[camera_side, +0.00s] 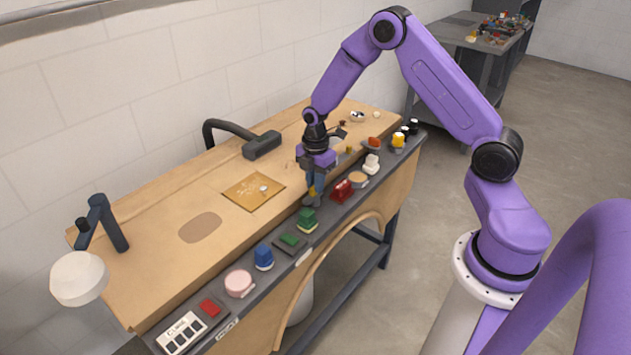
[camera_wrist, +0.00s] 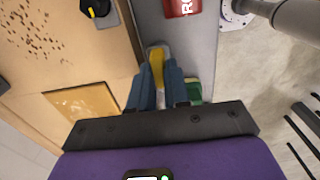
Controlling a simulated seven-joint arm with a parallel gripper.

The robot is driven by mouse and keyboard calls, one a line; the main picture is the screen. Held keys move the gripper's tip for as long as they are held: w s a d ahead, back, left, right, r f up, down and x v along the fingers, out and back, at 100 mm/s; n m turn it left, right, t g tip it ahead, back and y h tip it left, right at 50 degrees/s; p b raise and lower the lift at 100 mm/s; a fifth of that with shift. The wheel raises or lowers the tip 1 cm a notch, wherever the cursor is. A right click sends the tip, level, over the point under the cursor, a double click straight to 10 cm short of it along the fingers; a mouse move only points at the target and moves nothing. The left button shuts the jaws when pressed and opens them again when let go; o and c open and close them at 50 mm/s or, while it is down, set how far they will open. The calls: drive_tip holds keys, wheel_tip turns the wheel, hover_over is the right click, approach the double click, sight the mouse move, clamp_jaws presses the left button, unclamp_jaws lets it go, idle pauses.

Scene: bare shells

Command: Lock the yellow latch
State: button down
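The yellow latch (camera_wrist: 156,68) is a narrow yellow handle with a grey end, on the dark grey strip along the bench front. In the side view only a small bit of its yellow (camera_side: 312,191) shows, low between my fingers. My gripper (camera_wrist: 160,86) points down over it, its two blue fingers close together with the yellow handle in the narrow gap. The fingers look shut on the handle. In the side view my gripper (camera_side: 314,187) is low at the strip, and its fingers hide most of the latch.
On the strip, a red part (camera_side: 342,190) stands right of my gripper and a green block (camera_side: 307,219) left of it, both close. A black knob with a yellow mark (camera_wrist: 97,7) shows in the wrist view. A lamp (camera_side: 262,145) stands behind; the wooden top's left is mostly clear.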

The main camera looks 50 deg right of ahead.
drive_tip(key=shift+m, duration=0.4)
drive_tip(key=m, duration=0.3)
drive_tip(key=shift+m, duration=0.4)
drive_tip(key=m, duration=0.4)
drive_tip(key=shift+m, duration=0.3)
drive_tip(key=m, duration=0.8)
drive_tip(key=shift+m, duration=0.3)
drive_tip(key=c, duration=1.1)
unclamp_jaws()
